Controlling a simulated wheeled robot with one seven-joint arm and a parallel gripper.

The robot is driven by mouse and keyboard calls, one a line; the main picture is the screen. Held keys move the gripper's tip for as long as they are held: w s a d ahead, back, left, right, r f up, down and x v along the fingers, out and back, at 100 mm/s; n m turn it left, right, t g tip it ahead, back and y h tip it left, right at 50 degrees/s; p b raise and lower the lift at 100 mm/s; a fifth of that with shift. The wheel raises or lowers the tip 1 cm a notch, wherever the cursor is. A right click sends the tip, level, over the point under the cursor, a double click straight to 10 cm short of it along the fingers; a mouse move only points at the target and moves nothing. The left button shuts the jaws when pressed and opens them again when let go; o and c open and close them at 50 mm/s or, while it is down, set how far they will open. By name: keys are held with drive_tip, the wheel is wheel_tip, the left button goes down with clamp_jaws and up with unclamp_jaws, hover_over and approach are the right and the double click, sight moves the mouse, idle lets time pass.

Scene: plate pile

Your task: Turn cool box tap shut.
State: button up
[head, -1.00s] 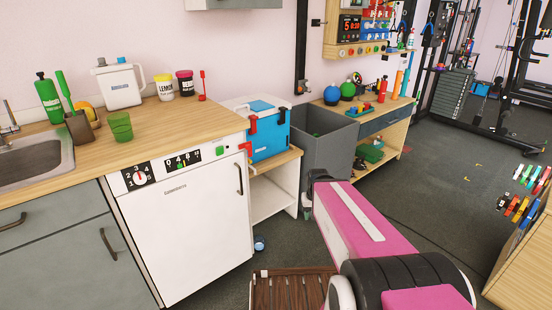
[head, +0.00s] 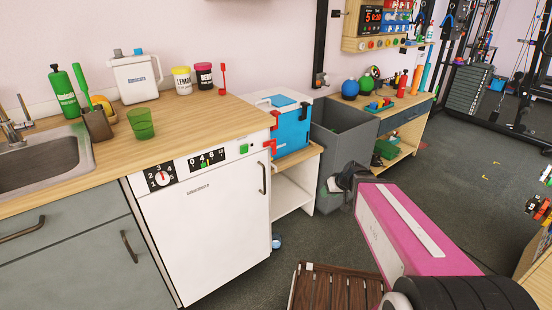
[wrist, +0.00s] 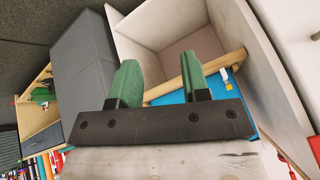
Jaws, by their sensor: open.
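The cool box (head: 291,130) is blue with a pale lid, and stands on a low wood-topped shelf right of the counter. Red parts show on its left side, an upper one (head: 275,121) and a lower one (head: 270,146); I cannot tell for certain which is the tap or how it is turned. My gripper (head: 345,182) is right of and below the cool box, in front of the grey bin, apart from the box. In the wrist view my gripper (wrist: 158,80) has its green fingers apart with nothing between them. Part of the blue box (wrist: 178,97) shows behind it.
The white shelf unit (head: 293,190) stands under the box, with the grey bin (head: 341,133) to its right. A white dishwasher (head: 205,225) is at its left. A dark brown slatted wooden item (head: 335,290) is low in front. Open floor (head: 450,190) lies to the right.

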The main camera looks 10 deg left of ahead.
drive_tip(key=w+a+r+n+t+y, duration=0.1)
drive_tip(key=w+a+r+t+y, duration=0.15)
drive_tip(key=a, duration=0.45)
drive_tip(key=w+a+r+n+t+y, duration=0.1)
drive_tip(key=w+a+r+n, duration=0.15)
drive_tip(key=a, duration=0.45)
drive_tip(key=w+a+r+n+t+y, duration=0.1)
drive_tip(key=w+a+r+t, duration=0.1)
drive_tip(key=w+a, duration=0.35)
drive_tip(key=shift+y, duration=0.25)
drive_tip(key=x, duration=0.3)
drive_tip(key=s+x, duration=0.1)
drive_tip(key=x, duration=0.2)
drive_tip(key=a+x, duration=0.1)
drive_tip(key=x, duration=0.3)
drive_tip(key=shift+s+a+f, duration=0.1)
drive_tip(key=shift+s+a, duration=0.1)
clamp_jaws()
